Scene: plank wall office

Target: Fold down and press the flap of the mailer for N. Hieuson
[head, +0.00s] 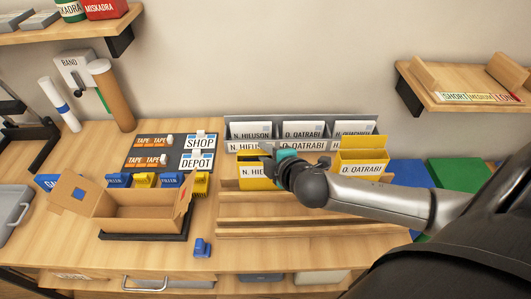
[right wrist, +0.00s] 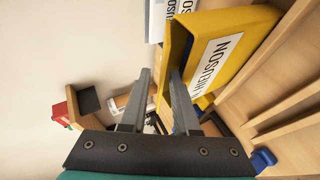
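The yellow mailer for N. Hieuson (head: 250,183) stands in the wooden rack, its label partly covered by my right gripper in the head view. In the right wrist view the mailer (right wrist: 258,28) fills the upper right, with its label readable. A yellow flap (right wrist: 174,48) shows along its top edge, not lying flat on the front; its exact angle is hard to tell. My right gripper (head: 268,158) is at the mailer's top. In the right wrist view its fingers (right wrist: 160,75) are apart with nothing clearly between them, one tip close to the flap. My left gripper is out of view.
A second yellow mailer, O. Qatrabi (head: 362,168), stands to the right with its flap up. A grey card holder (head: 312,127) with name cards is behind. An open cardboard box (head: 140,212) and a small blue item (head: 202,248) are to the left.

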